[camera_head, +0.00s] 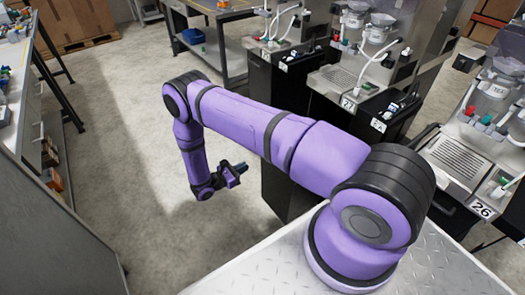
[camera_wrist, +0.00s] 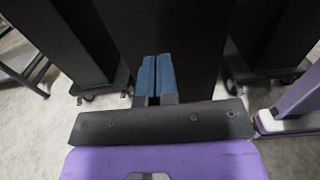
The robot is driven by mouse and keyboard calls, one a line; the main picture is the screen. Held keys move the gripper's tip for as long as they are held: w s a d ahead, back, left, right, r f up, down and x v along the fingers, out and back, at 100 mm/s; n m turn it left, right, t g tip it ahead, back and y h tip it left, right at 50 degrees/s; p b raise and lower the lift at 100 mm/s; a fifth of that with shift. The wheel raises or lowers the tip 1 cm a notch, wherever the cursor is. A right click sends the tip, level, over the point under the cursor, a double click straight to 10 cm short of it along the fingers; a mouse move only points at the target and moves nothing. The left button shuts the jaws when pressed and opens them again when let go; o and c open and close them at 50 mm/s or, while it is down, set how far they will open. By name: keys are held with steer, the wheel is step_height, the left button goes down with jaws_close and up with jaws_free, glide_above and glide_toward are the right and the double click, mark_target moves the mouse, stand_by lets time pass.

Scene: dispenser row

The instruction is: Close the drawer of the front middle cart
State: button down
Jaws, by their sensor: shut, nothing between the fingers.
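The cart in the middle of the row (camera_head: 283,193) has a black body and a dispenser on top with a label reading 27. My arm covers much of it in the head view. Its drawer is not clearly visible, and I cannot tell how far it stands out. My gripper (camera_head: 241,168) is low, just left of this black body. In the wrist view my gripper (camera_wrist: 157,62) has its two blue fingers together, with nothing between them. A dark flat panel (camera_wrist: 195,35) fills the view ahead of the fingertips; I cannot tell whether they touch it.
A cart labelled 26 (camera_head: 452,165) stands at the right, and another black cart (camera_head: 262,85) stands behind. A shelf unit (camera_head: 25,110) runs along the left. A workbench (camera_head: 215,50) with a blue item stands at the back. The grey floor (camera_head: 130,140) left of my gripper is clear.

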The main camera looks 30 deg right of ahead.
steer(key=d, duration=1.4)
steer(key=shift+w+f, duration=0.2)
steer(key=shift+w, duration=0.05)
steer(key=w+d, duration=0.1)
steer(key=d, duration=2.9)
steer(key=shift+d, duration=0.25)
steer(key=shift+d+r, duration=0.15)
steer(key=shift+r, duration=0.05)
